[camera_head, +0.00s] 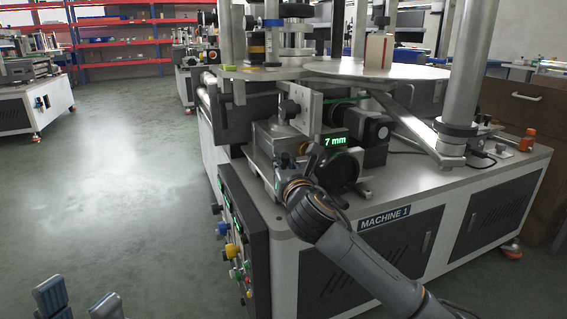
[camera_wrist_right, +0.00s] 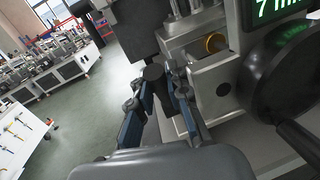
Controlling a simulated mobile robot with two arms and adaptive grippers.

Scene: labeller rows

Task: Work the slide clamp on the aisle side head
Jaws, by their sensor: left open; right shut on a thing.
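The aisle side head (camera_head: 262,138) sits at the near corner of the machine, with a green display (camera_head: 335,141) reading 7 mm and a black handwheel (camera_head: 338,173) below it. My right gripper (camera_head: 283,172) is at the head's left side, just left of the handwheel. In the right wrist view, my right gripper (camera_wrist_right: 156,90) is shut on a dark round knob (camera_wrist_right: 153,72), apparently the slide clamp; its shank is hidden. The display (camera_wrist_right: 280,8) and handwheel (camera_wrist_right: 285,70) show at right there. My left gripper (camera_head: 78,303) is open and empty, low at the left over the floor.
The machine's tabletop (camera_head: 400,187) carries a large round plate (camera_head: 375,69) and posts. A button panel (camera_head: 236,240) faces the aisle. An orange bottle (camera_head: 527,141) stands at the right. The aisle floor (camera_head: 110,180) at left is clear.

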